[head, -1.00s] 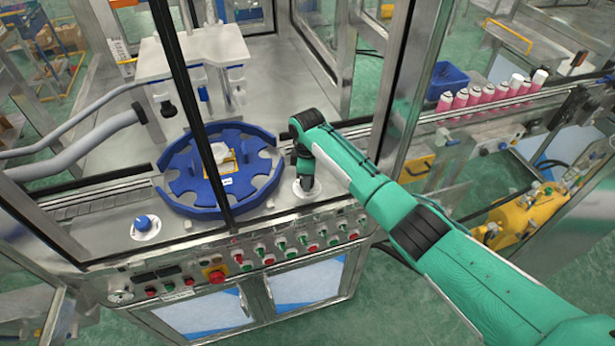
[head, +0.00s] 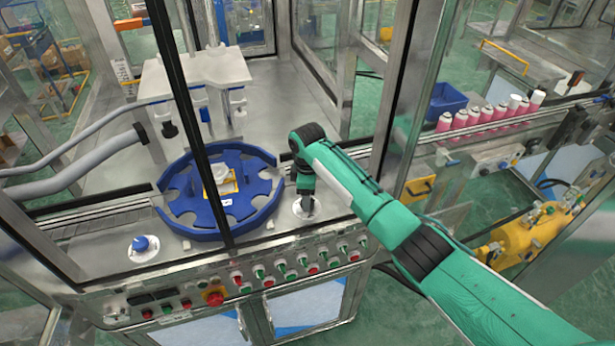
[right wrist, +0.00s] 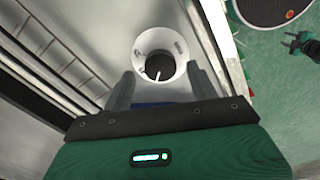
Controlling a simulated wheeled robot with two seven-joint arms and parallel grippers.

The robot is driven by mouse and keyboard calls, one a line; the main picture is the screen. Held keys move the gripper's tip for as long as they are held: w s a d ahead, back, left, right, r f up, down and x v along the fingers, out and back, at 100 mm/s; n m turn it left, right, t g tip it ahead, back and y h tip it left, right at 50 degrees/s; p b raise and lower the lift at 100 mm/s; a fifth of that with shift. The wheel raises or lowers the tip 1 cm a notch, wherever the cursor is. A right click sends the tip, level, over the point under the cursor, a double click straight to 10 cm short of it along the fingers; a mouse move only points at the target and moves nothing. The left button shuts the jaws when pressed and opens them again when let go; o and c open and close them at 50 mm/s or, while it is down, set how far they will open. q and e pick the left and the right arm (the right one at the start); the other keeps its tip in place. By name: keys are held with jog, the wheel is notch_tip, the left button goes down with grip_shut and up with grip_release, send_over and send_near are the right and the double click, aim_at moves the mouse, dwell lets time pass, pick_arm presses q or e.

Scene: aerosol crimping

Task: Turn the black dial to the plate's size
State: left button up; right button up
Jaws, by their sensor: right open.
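The black dial (right wrist: 160,66) sits inside a white round scale plate (right wrist: 143,48) with small dark marks in the right wrist view. A short white pointer line shows on the dial's lower part. My right gripper (right wrist: 161,82) is open, with one finger at each side below the dial; I cannot tell whether they touch it. In the head view my right gripper (head: 306,202) points down over the white scale plate (head: 310,213) and hides most of the dial. A yellow-edged plate (head: 229,187) with small print lies on the blue star wheel (head: 202,222). Its print is unreadable. My left gripper is out of view.
A blue knob (head: 140,243) stands on another white disc at the left. A row of buttons (head: 288,272) runs along the panel's front. A dark frame post (head: 195,110) crosses the star wheel. Pink cans (head: 472,117) stand on the conveyor at the right.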

notch_tip(320, 180, up, 12)
jog(key=b, duration=0.3)
jog(key=shift+a, duration=0.15)
dwell(0.4)
